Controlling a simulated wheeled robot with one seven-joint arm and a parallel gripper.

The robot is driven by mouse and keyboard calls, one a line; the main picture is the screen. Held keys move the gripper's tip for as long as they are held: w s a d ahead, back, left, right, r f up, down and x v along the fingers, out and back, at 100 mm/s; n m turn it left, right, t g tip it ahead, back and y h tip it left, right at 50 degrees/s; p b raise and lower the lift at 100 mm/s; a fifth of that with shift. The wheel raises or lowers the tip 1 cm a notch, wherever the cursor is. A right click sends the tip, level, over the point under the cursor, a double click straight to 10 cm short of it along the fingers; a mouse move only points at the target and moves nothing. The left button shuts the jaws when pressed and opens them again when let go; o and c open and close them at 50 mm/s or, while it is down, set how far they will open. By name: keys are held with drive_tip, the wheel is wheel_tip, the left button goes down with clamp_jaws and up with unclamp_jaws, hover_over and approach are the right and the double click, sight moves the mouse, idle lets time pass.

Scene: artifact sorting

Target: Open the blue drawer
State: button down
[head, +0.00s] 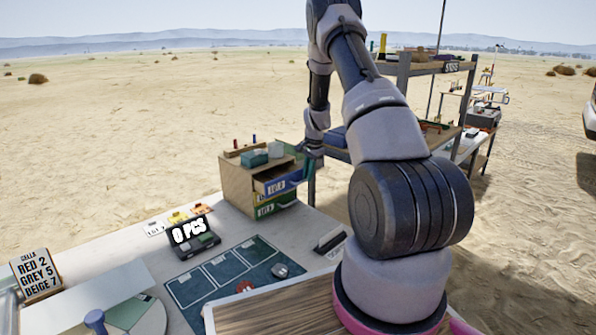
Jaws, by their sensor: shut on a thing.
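The small wooden drawer cabinet (236,188) stands at the far end of the table.
Teal boxes and small bottles stand on the cabinet top. A display (193,236) reading "0 PCS", a teal sectioned mat (225,271) and a sign block (37,276) are on the table (115,256). A shelf rack (402,85) stands behind my arm.

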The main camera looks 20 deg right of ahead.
drive_tip(key=s+d, duration=0.3)
drive_tip(key=s, duration=0.5)
drive_tip(key=shift+d, duration=0.15)
drive_tip(key=c, duration=0.9)
unclamp_jaws()
drive_tip(key=shift+r, duration=0.15)
drive_tip(key=r, duration=0.3)
drive_tip(key=s+r, duration=0.1)
drive_tip(key=r, duration=0.3)
drive_tip(key=s+r, duration=0.1)
drive_tip(key=r, duration=0.2)
drive_tip(key=shift+d+r, duration=0.15)
drive_tip(key=shift+d, duration=0.25)
